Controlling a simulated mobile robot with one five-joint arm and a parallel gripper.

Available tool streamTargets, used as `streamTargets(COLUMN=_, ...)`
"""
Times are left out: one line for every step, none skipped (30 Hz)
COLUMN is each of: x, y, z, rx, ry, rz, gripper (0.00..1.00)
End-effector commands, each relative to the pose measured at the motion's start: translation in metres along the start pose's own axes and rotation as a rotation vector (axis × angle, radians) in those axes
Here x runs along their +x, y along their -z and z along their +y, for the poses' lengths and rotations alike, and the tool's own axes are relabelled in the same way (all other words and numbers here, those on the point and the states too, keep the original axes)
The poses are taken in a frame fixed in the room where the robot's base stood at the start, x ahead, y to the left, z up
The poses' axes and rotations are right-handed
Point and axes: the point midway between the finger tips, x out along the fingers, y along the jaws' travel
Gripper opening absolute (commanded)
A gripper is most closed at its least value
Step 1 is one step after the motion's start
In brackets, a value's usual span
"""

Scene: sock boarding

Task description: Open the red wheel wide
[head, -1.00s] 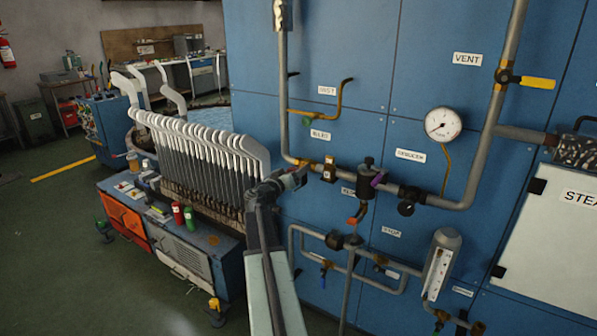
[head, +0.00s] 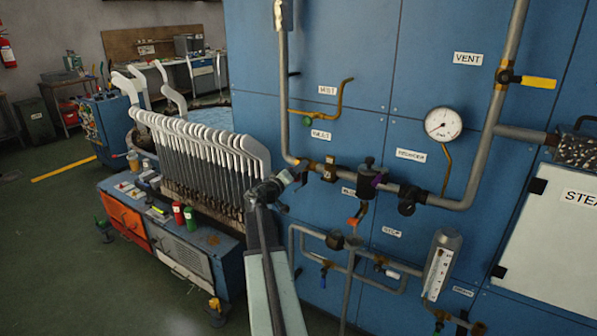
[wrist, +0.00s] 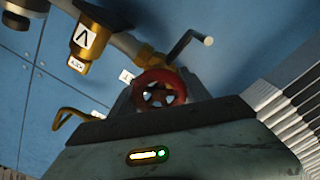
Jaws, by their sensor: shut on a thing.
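The red wheel (wrist: 162,76) shows in the wrist view between my gripper's fingers, with its spokes facing the camera. My gripper (wrist: 160,90) is shut on it. In the head view my gripper (head: 292,177) is at the left end of the horizontal grey pipe, and I cannot make out the wheel there because the gripper covers that spot. A brass fitting (wrist: 88,43) with an arrow label is close by on the pipe in the wrist view; it also shows in the head view (head: 329,169), just right of my gripper.
A row of white-topped boards (head: 200,140) stands close left of my arm. Open floor lies further left.

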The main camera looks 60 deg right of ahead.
Motion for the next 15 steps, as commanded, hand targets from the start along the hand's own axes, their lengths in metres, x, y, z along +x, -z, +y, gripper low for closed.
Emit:
streamTargets(x=-0.0013, y=-0.0005, z=-0.0009, rx=0.002, ry=0.002, rz=-0.001, gripper=0.14)
streamTargets(x=-0.0014, y=-0.0005, z=-0.0009, rx=0.002, ry=0.002, rz=-0.001, gripper=0.14)
streamTargets(x=-0.0014, y=-0.0005, z=-0.0009, rx=0.003, ry=0.002, rz=-0.001, gripper=0.14)
streamTargets(x=-0.0014, y=-0.0005, z=-0.001, rx=0.003, ry=0.002, rz=-0.001, gripper=0.14)
streamTargets(x=-0.0014, y=-0.0005, z=-0.001, rx=0.003, ry=0.002, rz=-0.001, gripper=0.14)
streamTargets(x=-0.0014, y=-0.0005, z=-0.001, rx=0.003, ry=0.002, rz=-0.001, gripper=0.14)
streamTargets(x=-0.0014, y=-0.0004, z=-0.001, rx=0.003, ry=0.002, rz=-0.001, gripper=0.14)
streamTargets(x=-0.0014, y=-0.0004, z=-0.001, rx=0.003, ry=0.002, rz=-0.001, gripper=0.14)
streamTargets(x=-0.0014, y=-0.0004, z=-0.001, rx=0.004, ry=0.002, rz=-0.001, gripper=0.66)
streamTargets(x=-0.0013, y=-0.0004, z=-0.0009, rx=0.003, ry=0.002, rz=-0.001, gripper=0.74)
streamTargets(x=-0.0013, y=-0.0004, z=-0.0009, rx=0.003, ry=0.002, rz=-0.001, gripper=0.77)
streamTargets(x=-0.0011, y=-0.0003, z=-0.0008, rx=0.003, ry=0.002, rz=-0.001, gripper=0.77)
streamTargets(x=-0.001, y=-0.0003, z=-0.0007, rx=0.003, ry=0.001, rz=-0.001, gripper=0.77)
streamTargets(x=-0.0009, y=-0.0003, z=-0.0007, rx=0.003, ry=0.001, rz=-0.001, gripper=0.77)
streamTargets(x=-0.0008, y=-0.0002, z=-0.0006, rx=0.003, ry=0.001, rz=-0.001, gripper=0.77)
